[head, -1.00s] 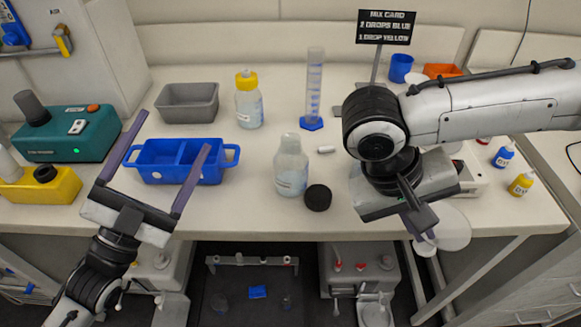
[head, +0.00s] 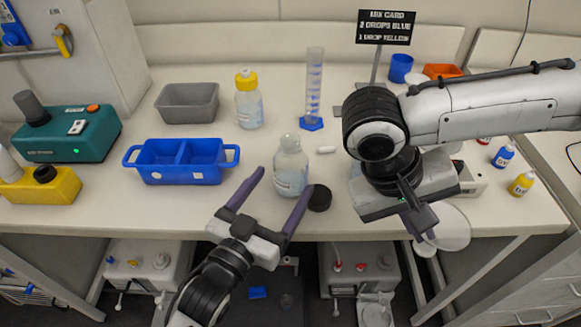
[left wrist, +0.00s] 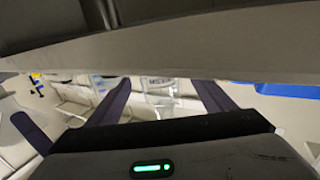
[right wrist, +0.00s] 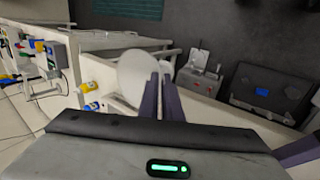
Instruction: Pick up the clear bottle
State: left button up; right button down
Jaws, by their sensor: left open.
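The clear bottle (head: 291,165) stands upright and uncapped near the table's front edge, with a pale label low on its side. It also shows between the fingers in the left wrist view (left wrist: 160,95). My left gripper (head: 282,181) is open in front of the bottle, its purple fingers pointing toward it with one on either side in the picture. I cannot tell whether they reach around it or touch it. My right gripper (right wrist: 159,80) has its fingers together with nothing seen between them; in the head view it hangs at the right front edge.
A black cap (head: 320,198) lies right of the bottle, close to my left gripper's right finger. A white stir bar (head: 326,149), a graduated cylinder (head: 314,85) and a yellow-capped bottle (head: 249,105) stand or lie behind. A blue divided tray (head: 150,157) is at left.

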aim_at(292, 167)
pick_arm(q)
jog(key=x, duration=0.5)
jog(key=shift+w+d+r, duration=0.15)
jog(key=shift+w+r, duration=0.1)
jog(key=shift+c, duration=0.5)
jog(key=shift+r, duration=0.1)
jog(key=c, duration=1.2)
notch_tip(292, 167, up, 10)
pick_arm(e)
jog(key=shift+f, duration=0.1)
